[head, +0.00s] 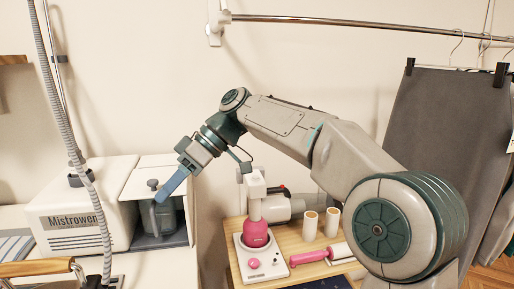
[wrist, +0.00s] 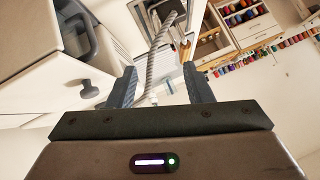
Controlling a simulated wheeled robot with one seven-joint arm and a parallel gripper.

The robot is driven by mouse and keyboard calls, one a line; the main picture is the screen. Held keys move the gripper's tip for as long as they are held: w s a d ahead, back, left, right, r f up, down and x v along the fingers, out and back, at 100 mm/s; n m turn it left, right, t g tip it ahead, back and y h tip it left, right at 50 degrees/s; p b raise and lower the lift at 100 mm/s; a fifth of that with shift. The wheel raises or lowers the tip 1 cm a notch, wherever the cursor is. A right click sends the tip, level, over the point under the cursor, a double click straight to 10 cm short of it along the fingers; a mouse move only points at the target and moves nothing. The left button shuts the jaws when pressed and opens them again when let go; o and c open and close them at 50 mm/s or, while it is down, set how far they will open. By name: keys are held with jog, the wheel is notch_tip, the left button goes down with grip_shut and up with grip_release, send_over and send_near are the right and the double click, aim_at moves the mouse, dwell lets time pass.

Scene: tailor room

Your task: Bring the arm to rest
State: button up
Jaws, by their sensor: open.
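My arm extends from the lower right to the upper middle of the head view, bent at the elbow, with its end pointing down and left. My gripper (head: 162,196) overlaps the grey jug (head: 151,222) in the head view. In the wrist view my gripper (wrist: 160,86) has its two dark fingers apart, with nothing held between them. A grey knobbed part (wrist: 91,86) lies left of the fingers there, outside them. I cannot tell the exact gap between gripper and jug.
A white Mistrowen machine (head: 78,196) stands at left, beside a ribbed hose (head: 66,125). A wooden table (head: 232,236) holds a pink-and-white device (head: 256,234), two spools and a pink-handled tool (head: 312,256). Dark trousers (head: 436,125) hang at right. Thread shelves (wrist: 235,25) show in the wrist view.

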jog(key=s+d+f+m+t+h+p, duration=0.2)
jog(key=s+d+m+h+p, duration=0.1)
jog(key=d, duration=0.7)
jog(key=s+d+f+m+t+h+p, duration=0.2)
jog(key=s+d+f+m+p, duration=0.1)
jog(key=s+d+m+p, duration=0.2)
jog(key=s+d+f+m+t+h+p, duration=0.2)
jog(key=s+d+m+p, duration=0.3)
jog(key=d+m, duration=0.5)
jog(key=s+d+t+h, duration=0.1)
jog(key=s+d, duration=0.1)
jog(key=d, duration=0.5)
jog(key=shift+s+f+h, duration=0.2)
jog(key=shift+h, duration=0.1)
jog(key=shift+c, duration=1.1)
jog(key=shift+a, duration=0.2)
